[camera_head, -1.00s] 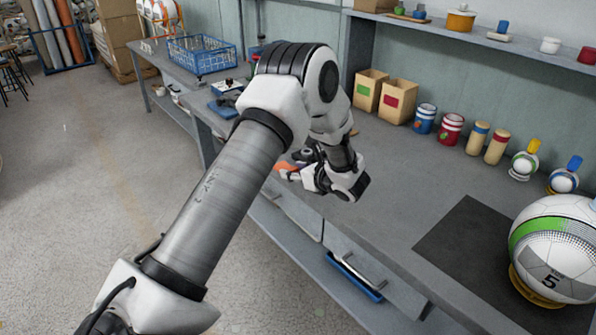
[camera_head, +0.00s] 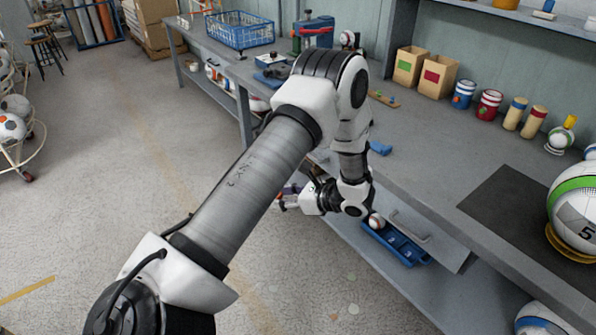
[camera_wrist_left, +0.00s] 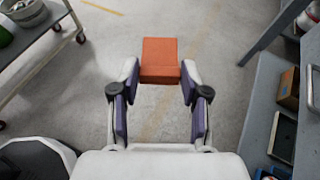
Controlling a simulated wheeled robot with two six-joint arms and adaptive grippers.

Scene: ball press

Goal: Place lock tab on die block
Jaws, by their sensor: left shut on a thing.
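My left gripper (camera_head: 284,202) is shut on an orange block, likely the lock tab, which shows clearly in the left wrist view (camera_wrist_left: 159,60) between the fingertips (camera_wrist_left: 158,78). The gripper hangs out over the floor in front of the workbench, below the level of its top. In the head view the block is mostly hidden or too small to make out. A blue fixture (camera_head: 270,60) and a blue and red device (camera_head: 316,33) stand farther back on the bench. I cannot tell which, if either, is the die block. My right gripper is not in view.
The grey workbench (camera_head: 440,170) runs along the right. A blue piece (camera_head: 380,148) lies on it near my arm. A blue tray (camera_head: 405,250) and a baseball (camera_head: 375,222) sit below the bench top. Paper bags (camera_head: 410,66), cans and a large ball (camera_head: 575,205) stand on top.

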